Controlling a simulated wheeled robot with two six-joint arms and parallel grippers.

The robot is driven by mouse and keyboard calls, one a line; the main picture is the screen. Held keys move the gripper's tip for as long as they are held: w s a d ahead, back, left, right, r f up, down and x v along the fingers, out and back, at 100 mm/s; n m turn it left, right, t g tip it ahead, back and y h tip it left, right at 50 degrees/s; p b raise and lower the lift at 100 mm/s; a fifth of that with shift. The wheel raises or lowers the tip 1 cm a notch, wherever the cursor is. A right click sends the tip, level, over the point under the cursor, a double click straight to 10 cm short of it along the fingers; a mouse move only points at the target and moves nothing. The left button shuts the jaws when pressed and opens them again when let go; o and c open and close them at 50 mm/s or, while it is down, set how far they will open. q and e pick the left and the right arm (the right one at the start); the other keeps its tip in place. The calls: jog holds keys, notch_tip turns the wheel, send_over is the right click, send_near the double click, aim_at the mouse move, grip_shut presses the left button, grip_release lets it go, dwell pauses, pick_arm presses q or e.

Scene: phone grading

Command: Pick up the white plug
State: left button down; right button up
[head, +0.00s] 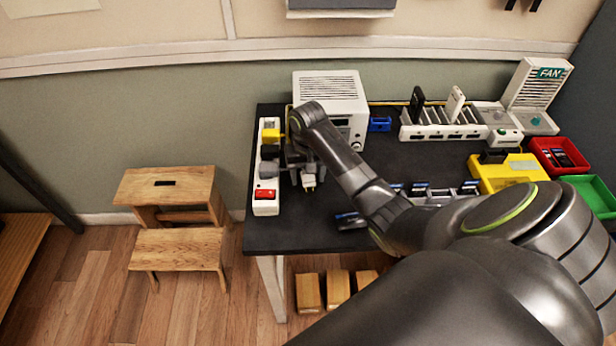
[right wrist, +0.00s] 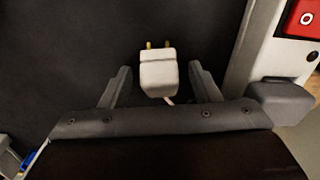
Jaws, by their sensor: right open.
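The white plug (head: 309,182) lies on the dark table top, just right of the white power strip (head: 266,208). In the right wrist view the white plug (right wrist: 158,72) shows its two brass pins pointing up the picture, with a pale cord running back toward my gripper. My right gripper (right wrist: 160,80) is open, with one finger on each side of the plug and a visible gap on both sides. In the head view my right gripper (head: 308,174) partly hides the table around the plug. My left gripper is not in view.
The strip has a red switch (head: 265,194) and holds a yellow plug (head: 271,136). A white slotted box (head: 330,86) stands behind my right wrist.

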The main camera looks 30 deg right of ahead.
jog(key=c, duration=1.2)
